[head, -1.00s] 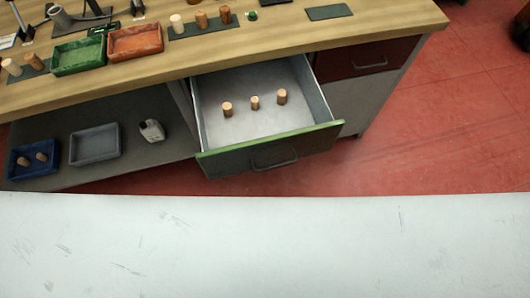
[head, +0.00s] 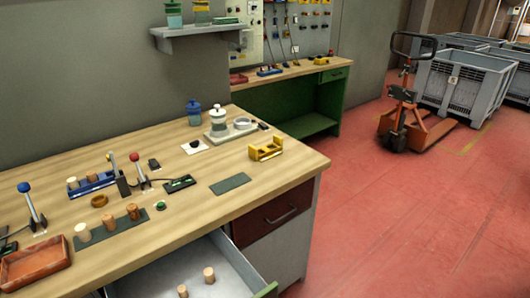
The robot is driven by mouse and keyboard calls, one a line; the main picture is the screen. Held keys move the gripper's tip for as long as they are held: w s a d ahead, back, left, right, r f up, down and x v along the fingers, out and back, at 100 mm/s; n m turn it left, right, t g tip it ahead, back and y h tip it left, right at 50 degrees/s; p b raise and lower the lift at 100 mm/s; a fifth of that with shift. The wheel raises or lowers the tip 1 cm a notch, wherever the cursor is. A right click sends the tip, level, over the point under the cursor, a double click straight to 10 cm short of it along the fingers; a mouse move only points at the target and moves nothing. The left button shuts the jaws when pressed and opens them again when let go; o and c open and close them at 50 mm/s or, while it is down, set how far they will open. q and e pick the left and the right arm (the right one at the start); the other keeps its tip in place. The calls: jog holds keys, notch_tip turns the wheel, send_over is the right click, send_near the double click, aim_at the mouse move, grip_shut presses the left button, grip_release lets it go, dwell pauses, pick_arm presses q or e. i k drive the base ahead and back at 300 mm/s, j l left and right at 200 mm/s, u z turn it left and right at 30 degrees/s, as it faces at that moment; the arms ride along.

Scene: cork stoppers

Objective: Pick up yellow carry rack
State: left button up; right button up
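A small yellow carry rack (head: 266,151) stands on the wooden workbench (head: 205,193), near its far right edge in the head view. It looks upright and empty, with raised ends. A dark green mat (head: 230,183) lies in front of it to the left, apart from it. Neither of my grippers is in view.
An open drawer (head: 190,262) with cork stoppers juts out at the bench front. A white-lidded jar (head: 217,120) stands left of the rack. Lever tools, a blue rack (head: 92,184) and an orange tray (head: 36,264) fill the left.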

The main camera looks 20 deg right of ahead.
aim_at(266, 148)
jog(key=i+l, duration=0.1)
jog(key=l, duration=0.2)
jog(key=i+l+u, duration=0.1)
jog(key=l, duration=0.2)
jog(key=i+l, duration=0.15)
jog(key=l, duration=0.15)
jog(key=i+l+u, duration=0.1)
jog(key=l, duration=0.25)
